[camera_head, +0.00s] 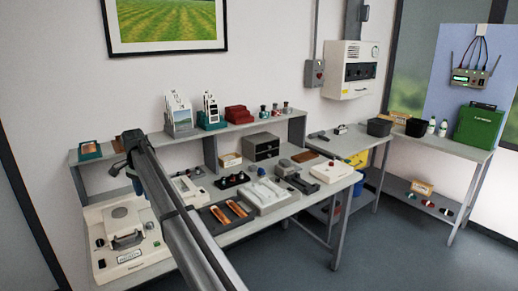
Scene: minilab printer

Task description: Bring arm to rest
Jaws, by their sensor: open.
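My arm (178,215) crosses the left part of the head view, from the bottom edge up to a dark joint near the left end of the bench. I cannot make out gripper fingers; the arm's far end seems hidden behind its own links. Nothing held can be seen. The arm passes in front of the grey workbench (282,213) and hides part of its top.
A cream machine (125,240) stands at the bench's left end, close to the arm. A dark tray (226,214) with orange-handled items and a white device (264,192) lie right of the arm. A raised shelf (250,131) runs behind. Floor (400,250) at right is clear.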

